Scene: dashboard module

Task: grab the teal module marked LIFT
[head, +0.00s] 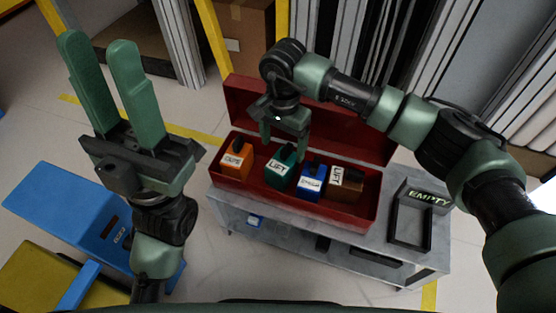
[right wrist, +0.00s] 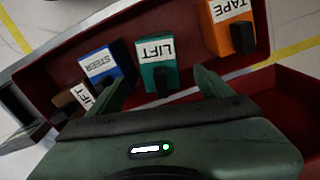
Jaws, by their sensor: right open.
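The teal module (head: 281,180) with a white LIFT label sits in the red box (head: 300,205), between the orange and blue modules. It also shows in the right wrist view (right wrist: 157,67), with a dark knob on it. My right gripper (head: 284,152) is open just above the teal module. In the right wrist view its fingertips (right wrist: 160,84) are apart, one to each side of the module's knob. Whether they touch it I cannot tell. My left gripper (head: 98,52) is open and empty, raised at the left, away from the box.
An orange module (head: 238,160), a blue module (head: 309,188) and a brown module (head: 346,186), also labelled LIFT, share the box. The box's raised lid (head: 335,130) stands behind. A dark tray (head: 410,241) by an EMPTY sign lies on the grey table's right end.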

